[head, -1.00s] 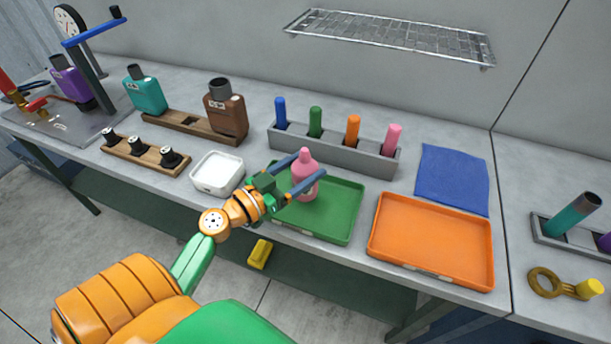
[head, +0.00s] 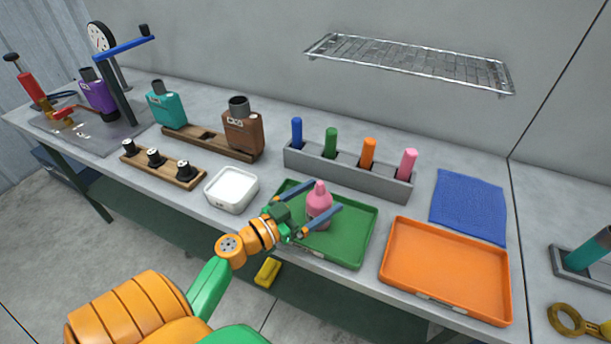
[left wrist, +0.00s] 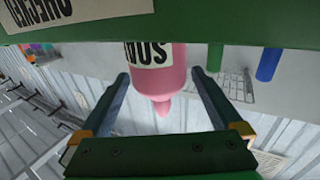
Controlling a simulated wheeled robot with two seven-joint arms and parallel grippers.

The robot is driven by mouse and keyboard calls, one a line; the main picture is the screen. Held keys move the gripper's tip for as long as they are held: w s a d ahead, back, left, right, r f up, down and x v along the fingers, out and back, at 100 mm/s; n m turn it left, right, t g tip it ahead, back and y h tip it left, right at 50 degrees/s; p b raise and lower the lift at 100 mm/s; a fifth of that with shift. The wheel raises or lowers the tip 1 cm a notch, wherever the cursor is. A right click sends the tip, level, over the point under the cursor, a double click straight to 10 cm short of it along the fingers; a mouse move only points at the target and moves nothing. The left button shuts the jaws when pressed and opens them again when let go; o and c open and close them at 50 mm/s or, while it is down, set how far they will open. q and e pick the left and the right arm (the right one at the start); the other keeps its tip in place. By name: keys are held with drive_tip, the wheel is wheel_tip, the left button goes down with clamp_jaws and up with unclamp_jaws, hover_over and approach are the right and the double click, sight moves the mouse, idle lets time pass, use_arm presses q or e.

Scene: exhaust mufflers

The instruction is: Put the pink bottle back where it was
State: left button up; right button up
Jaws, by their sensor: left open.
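The pink bottle (head: 320,206) stands upright on the green tray (head: 352,244). My left gripper (head: 323,207) is open, with one blue finger on each side of the bottle. In the left wrist view the bottle (left wrist: 168,78) hangs inverted in the picture between the two fingers (left wrist: 160,78), with gaps on both sides and part of a label showing. My right gripper is in neither view.
An orange tray (head: 448,270) lies right of the green tray, with a blue cloth (head: 468,206) behind it. A grey rack (head: 345,172) with coloured cylinders stands behind the green tray. A white dish (head: 232,188) sits to the left, near a wooden holder (head: 208,138) with teal and brown mufflers.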

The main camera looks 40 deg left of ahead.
use_arm(q)
drive_tip(key=b+v, duration=0.5)
drive_tip(key=v, duration=0.7)
drive_tip(key=shift+f, duration=0.1)
